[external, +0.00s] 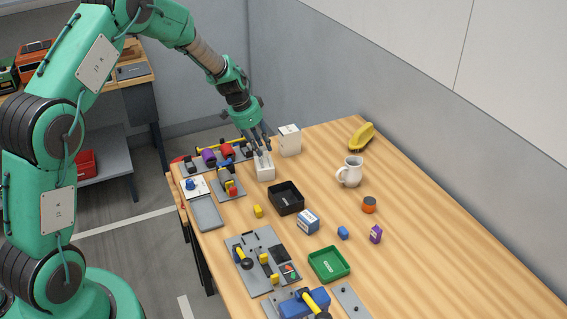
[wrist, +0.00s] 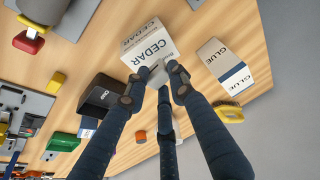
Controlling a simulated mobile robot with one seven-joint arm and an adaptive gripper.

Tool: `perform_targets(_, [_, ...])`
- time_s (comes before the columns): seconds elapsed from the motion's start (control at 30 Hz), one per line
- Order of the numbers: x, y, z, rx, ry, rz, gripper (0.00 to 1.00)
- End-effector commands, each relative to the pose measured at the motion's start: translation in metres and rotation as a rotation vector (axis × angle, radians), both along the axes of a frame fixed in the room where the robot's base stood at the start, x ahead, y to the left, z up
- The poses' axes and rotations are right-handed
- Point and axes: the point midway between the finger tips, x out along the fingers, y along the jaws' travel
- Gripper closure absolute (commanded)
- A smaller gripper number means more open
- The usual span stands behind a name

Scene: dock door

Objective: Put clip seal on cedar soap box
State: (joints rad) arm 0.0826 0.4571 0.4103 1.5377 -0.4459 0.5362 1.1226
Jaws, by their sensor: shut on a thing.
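The cedar soap box (external: 265,171) is a small white carton standing on the wooden table, below my gripper. In the wrist view its printed CEDAR side (wrist: 150,48) shows just beyond my fingertips. My gripper (external: 262,149) points down over the box, and its three dark fingers (wrist: 158,82) are shut on a small pale grey piece, which looks like the clip seal (wrist: 158,74). The fingers partly hide this piece. It overlaps the box's edge in the wrist view; I cannot tell whether they touch.
A white glue box (external: 290,141) stands close behind to the right. A black bin (external: 286,199), a white mug (external: 351,172) and a green tray (external: 329,264) are nearby. Tool boards line the left side. The table's right part is mostly clear.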

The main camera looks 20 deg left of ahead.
Motion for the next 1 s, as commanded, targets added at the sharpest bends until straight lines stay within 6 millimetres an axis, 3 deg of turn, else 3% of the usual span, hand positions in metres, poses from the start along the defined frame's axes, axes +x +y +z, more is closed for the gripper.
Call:
perform_targets(0.23, [-0.001, 0.000, -0.026, 0.000, 0.002, 0.001, 0.87])
perform_targets(0.73, [0.000, 0.000, -0.032, 0.000, 0.001, 0.000, 0.87])
perform_targets(0.77, [0.000, 0.000, -0.031, 0.000, 0.001, 0.000, 0.71])
perform_targets(0.83, [0.000, 0.000, -0.031, 0.000, 0.001, 0.000, 0.57])
perform_targets(1.0, [0.000, 0.000, -0.031, 0.000, 0.001, 0.000, 0.57])
